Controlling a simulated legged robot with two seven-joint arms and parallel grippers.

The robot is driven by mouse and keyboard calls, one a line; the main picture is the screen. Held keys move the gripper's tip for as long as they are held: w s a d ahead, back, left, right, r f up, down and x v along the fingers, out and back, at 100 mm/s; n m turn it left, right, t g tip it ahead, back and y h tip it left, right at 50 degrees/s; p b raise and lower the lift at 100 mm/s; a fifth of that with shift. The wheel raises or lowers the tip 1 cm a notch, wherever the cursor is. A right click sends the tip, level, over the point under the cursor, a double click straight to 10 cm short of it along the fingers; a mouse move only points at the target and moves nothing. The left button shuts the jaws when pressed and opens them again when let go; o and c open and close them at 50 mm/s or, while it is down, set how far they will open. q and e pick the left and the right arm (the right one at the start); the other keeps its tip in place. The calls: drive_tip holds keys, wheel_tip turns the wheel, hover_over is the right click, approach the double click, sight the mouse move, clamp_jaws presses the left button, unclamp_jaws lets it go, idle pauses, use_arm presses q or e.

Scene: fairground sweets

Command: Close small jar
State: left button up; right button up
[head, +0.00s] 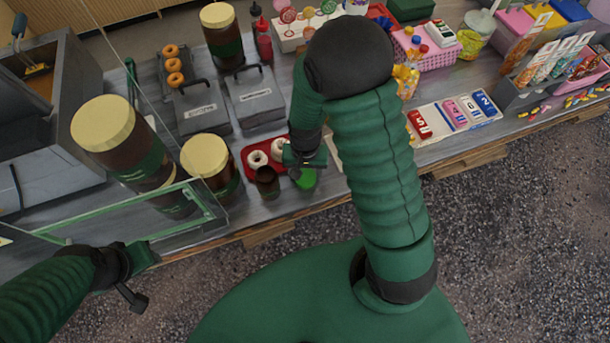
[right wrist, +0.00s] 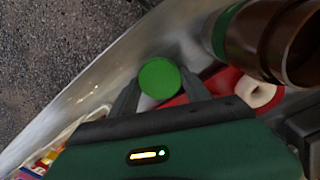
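The small jar (head: 267,183) is brown, upright and open-topped, on the counter just in front of the red tray. A brown jar (right wrist: 300,50) looms close at the upper right of the right wrist view. A round green lid (head: 305,179) is just right of the small jar, low near the counter. My right gripper (head: 305,160) is over it; in the right wrist view the lid (right wrist: 159,78) sits between my fingertips (right wrist: 160,75). I cannot tell whether they press on it.
A red tray (head: 247,152) with white ring doughnuts (head: 257,159) lies behind the small jar. Large cream-lidded jars (head: 205,158) stand to its left. A green-edged glass panel (head: 130,228) is near my left gripper. Price cards (head: 450,115) lie at right.

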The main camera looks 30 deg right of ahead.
sight(305, 176)
drive_tip(key=c, duration=0.6)
wheel_tip(305, 176, up, 10)
drive_tip(key=shift+r+p, duration=0.1)
drive_tip(key=shift+p, duration=0.3)
drive_tip(key=shift+c, duration=0.2)
